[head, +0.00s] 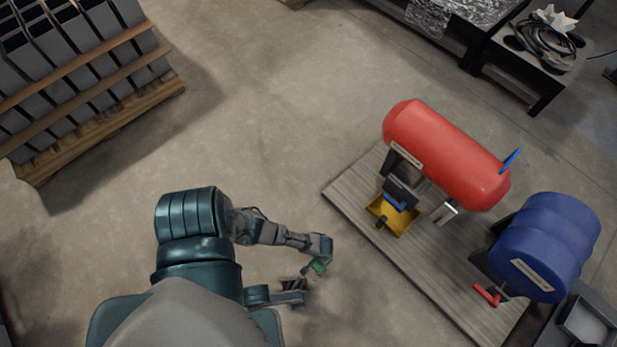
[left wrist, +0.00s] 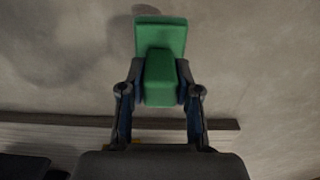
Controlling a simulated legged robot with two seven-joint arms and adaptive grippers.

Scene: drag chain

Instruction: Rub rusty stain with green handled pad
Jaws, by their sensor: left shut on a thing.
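My left gripper (head: 319,266) is shut on the green handled pad (head: 319,267), above the floor left of the wooden platform. In the left wrist view, its two fingers (left wrist: 160,95) close on both sides of the handle of the green pad (left wrist: 160,34). The wider green block faces away from the gripper. My right gripper (head: 294,285) is low and small beside the left one, and its jaws are too dark to read. I cannot pick out a rusty stain in either view.
The wooden platform (head: 345,193) carries a red tank (head: 445,152), a yellow tray (head: 402,222), a blue drum (head: 545,245) and a red handle (head: 486,295). A pallet rack (head: 80,85) stands upper left. A table (head: 535,65) stands upper right. The middle floor is clear.

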